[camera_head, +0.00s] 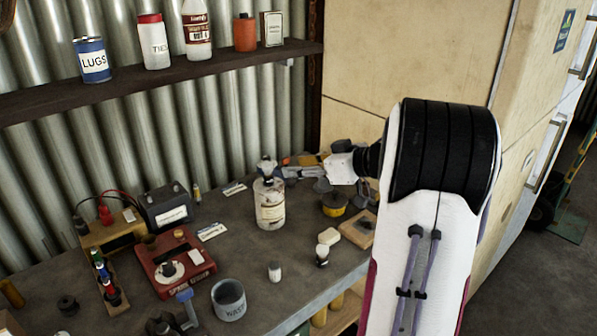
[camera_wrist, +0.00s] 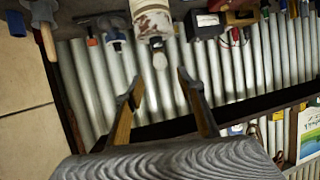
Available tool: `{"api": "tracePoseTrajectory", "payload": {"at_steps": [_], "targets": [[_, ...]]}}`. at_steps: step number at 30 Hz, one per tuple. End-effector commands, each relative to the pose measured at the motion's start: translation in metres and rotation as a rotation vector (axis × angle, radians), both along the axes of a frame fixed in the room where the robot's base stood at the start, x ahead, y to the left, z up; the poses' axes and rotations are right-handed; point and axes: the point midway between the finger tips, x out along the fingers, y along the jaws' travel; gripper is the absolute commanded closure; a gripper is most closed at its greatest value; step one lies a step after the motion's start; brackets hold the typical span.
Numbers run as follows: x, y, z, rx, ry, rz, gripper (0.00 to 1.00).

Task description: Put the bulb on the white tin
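A worn white tin (camera_head: 270,207) stands upright on the bench, and its stained side shows in the wrist view (camera_wrist: 152,22). A pale rounded piece with a narrow neck, which looks like the bulb (camera_head: 266,167), sits on its top. It also shows in the wrist view (camera_wrist: 158,59), in line with the gap between my fingers. My gripper (camera_wrist: 158,88) is open and empty, its yellow-lined fingers apart. In the head view my gripper (camera_head: 290,168) is just right of the tin's top, partly hard to make out against the clutter. No contact is visible.
A small white jar (camera_head: 274,271) and a small dark-and-white item (camera_head: 322,256) stand in front of the tin. A red device (camera_head: 172,264), a grey cup (camera_head: 228,299) and a dark box (camera_head: 167,206) are to the left. A shelf (camera_head: 160,78) with containers hangs above.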

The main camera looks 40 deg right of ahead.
Motion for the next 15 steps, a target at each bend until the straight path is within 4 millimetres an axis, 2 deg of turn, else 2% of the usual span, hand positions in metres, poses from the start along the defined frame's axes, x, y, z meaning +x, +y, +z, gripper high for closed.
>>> {"api": "tracePoseTrajectory", "payload": {"at_steps": [8, 11, 15], "targets": [[0.002, 0.001, 0.002, -0.006, -0.004, -0.004, 0.61], [0.006, 0.003, 0.009, -0.025, -0.014, -0.02, 0.61], [0.018, 0.009, 0.028, -0.077, -0.044, -0.066, 0.61]]}}
